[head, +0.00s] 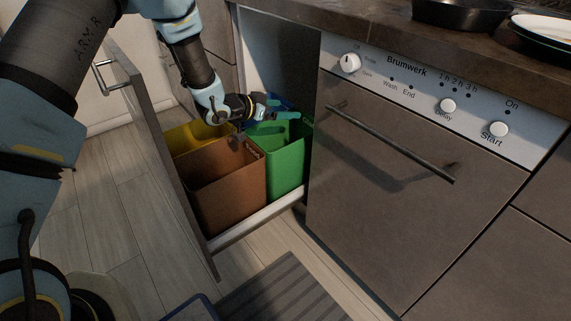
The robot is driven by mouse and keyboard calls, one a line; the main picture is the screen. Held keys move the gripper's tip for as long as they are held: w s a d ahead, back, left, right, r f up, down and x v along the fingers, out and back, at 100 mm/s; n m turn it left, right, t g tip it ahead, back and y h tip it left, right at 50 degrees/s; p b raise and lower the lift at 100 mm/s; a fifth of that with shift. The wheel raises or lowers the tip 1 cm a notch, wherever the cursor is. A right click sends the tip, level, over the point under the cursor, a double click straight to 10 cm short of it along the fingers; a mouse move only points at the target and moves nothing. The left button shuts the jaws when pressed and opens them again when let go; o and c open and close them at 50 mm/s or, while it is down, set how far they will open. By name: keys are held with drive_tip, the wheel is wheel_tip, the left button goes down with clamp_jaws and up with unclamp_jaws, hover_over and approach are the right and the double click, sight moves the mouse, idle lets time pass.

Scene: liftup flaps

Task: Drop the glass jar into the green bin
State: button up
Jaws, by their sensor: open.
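The green bin (288,163) stands at the right of a pulled-out drawer under the counter, beside the dishwasher. My gripper (279,109) is over the green bin's top, pointing right, with its jaws open. No glass jar can be made out in the head view. The inside of the green bin is mostly hidden by its walls and my gripper, so I cannot tell what lies in it.
A brown bin (228,192) stands in front, a yellow bin (188,137) behind it, and a bit of blue shows behind the gripper. The drawer front (160,165) stands open at left. The dishwasher (400,170) closes off the right. A dark pan (462,13) and plates (545,27) sit on the counter.

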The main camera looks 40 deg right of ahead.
drive_tip(key=shift+v, duration=2)
drive_tip(key=shift+s, duration=0.1)
